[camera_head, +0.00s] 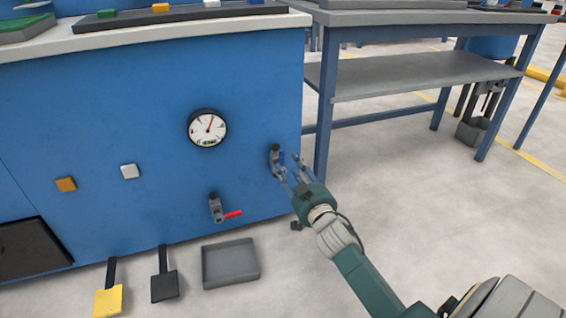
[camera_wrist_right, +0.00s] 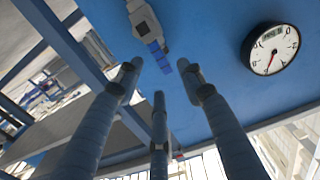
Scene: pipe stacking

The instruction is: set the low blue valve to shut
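The blue valve (camera_head: 275,157) is a grey body on the front of the blue cabinet, near its right edge. Its short blue handle (camera_head: 282,158) is partly hidden by my fingers in the head view. In the right wrist view the blue handle (camera_wrist_right: 158,54) sticks out from the grey valve body (camera_wrist_right: 143,18) toward my fingers. My right gripper (camera_head: 290,165) is at the valve, and its fingers (camera_wrist_right: 160,70) are spread. The handle's end lies near the gap between the fingertips, and I see no grip on it. My left gripper is not in view.
A second valve with a red handle (camera_head: 233,214) sits lower left, pointing right. A round gauge (camera_head: 207,128) is above it. A grey tray (camera_head: 230,264) and yellow (camera_head: 108,301) and black (camera_head: 164,287) pedals are on the floor. A table leg (camera_head: 325,120) stands close right of the cabinet.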

